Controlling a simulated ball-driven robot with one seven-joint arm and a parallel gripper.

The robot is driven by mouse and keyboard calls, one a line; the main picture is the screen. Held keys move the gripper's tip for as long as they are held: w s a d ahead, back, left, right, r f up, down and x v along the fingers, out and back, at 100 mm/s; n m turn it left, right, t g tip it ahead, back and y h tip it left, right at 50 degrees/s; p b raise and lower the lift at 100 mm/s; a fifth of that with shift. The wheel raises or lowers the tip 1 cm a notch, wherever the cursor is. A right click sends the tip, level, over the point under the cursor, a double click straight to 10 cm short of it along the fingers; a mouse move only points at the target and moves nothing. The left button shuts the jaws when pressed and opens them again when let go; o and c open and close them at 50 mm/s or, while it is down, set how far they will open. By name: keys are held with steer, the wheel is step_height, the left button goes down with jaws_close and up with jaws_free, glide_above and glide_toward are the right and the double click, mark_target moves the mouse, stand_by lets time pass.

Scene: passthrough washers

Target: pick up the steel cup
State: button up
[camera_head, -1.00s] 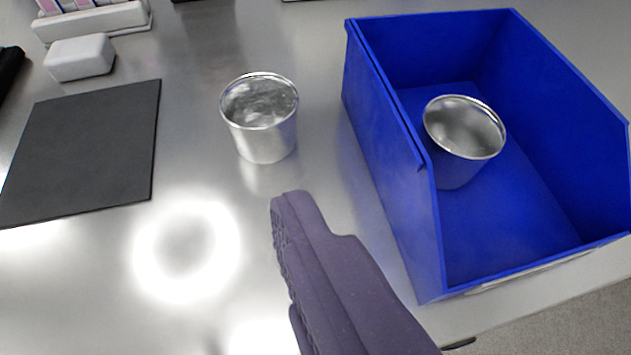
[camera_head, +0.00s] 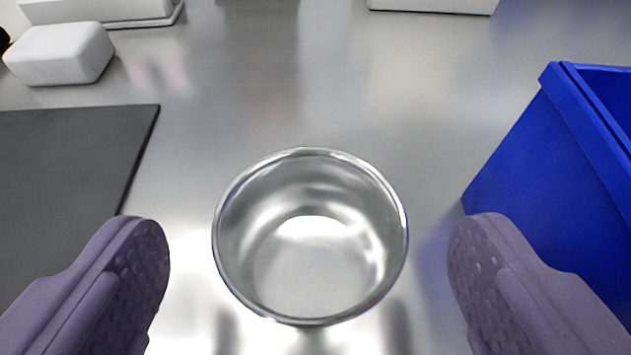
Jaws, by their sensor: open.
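A steel cup (camera_head: 310,270) stands upright and open at the top on the shiny metal table, in the middle of the view. It looks empty inside. My gripper (camera_head: 309,262) is open, with one purple finger to the left of the cup and the other to its right. There is a clear gap between each finger and the cup's rim. The lower part of the cup's outside is hidden beneath its rim.
A blue bin (camera_head: 560,180) stands close by on the right, near my right finger; its inside is mostly out of view. A dark mat (camera_head: 65,170) lies at the left. A white block (camera_head: 62,53) sits at the back left. The metal table behind the cup is clear.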

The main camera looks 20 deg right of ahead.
mark_target(309, 176)
steer(key=b+x, duration=0.1)
steer(key=x, duration=0.2)
steer(key=shift+w+d+f, duration=0.15)
steer(key=shift+w, duration=0.1)
steer(key=c, duration=1.1)
